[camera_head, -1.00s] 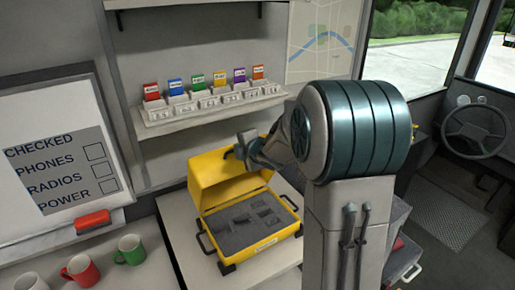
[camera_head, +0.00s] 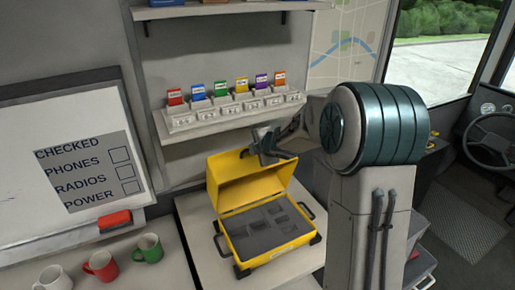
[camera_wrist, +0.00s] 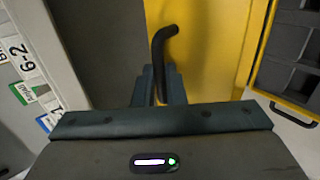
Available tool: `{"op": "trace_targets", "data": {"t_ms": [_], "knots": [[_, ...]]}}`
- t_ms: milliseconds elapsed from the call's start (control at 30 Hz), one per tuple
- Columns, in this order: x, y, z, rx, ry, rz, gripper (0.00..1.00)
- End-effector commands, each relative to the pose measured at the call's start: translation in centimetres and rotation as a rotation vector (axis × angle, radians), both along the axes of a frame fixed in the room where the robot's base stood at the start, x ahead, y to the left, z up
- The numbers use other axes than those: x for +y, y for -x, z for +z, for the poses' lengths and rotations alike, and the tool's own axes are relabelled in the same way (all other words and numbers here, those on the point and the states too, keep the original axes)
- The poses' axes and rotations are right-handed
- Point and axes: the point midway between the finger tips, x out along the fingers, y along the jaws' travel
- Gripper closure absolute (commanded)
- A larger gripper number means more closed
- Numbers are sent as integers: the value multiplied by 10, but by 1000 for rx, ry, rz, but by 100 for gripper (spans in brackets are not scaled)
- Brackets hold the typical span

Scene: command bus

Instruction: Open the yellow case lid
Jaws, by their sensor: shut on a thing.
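The yellow case (camera_head: 296,246) sits on a light counter, with its lid (camera_head: 232,183) raised and the grey foam insert (camera_head: 262,226) exposed. The lid stands up at the case's back edge. My gripper (camera_head: 266,146) is at the lid's upper edge, behind and above the case. In the wrist view my gripper (camera_wrist: 158,88) is shut on a bent black handle (camera_wrist: 158,48) beside the yellow lid (camera_wrist: 208,45). Part of the handle is hidden between the fingers. The case's open foam side shows at the right of the wrist view.
A shelf (camera_head: 238,117) with several coloured cards on stands is on the wall behind the lid. Red (camera_head: 102,266), green (camera_head: 149,248) and white mugs stand left of the case. A whiteboard (camera_head: 75,165) leans at the left. A steering wheel (camera_head: 488,137) is far right.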

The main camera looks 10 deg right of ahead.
Motion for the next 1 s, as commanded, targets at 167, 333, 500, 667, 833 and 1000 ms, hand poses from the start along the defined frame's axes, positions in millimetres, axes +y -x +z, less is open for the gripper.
{"op": "trace_targets", "data": {"t_ms": [167, 333, 500, 667, 833, 1000], "knots": [[0, -1, 2, -5, 1, 2, 100], [1, 0, 2, -3, 0, 2, 68], [0, 0, 1, -2, 0, 1, 68], [-2, 5, 6, -4, 2, 2, 68], [-7, 25, 20, -4, 3, 0, 68], [-14, 49, 38, -6, 3, 1, 68]]}}
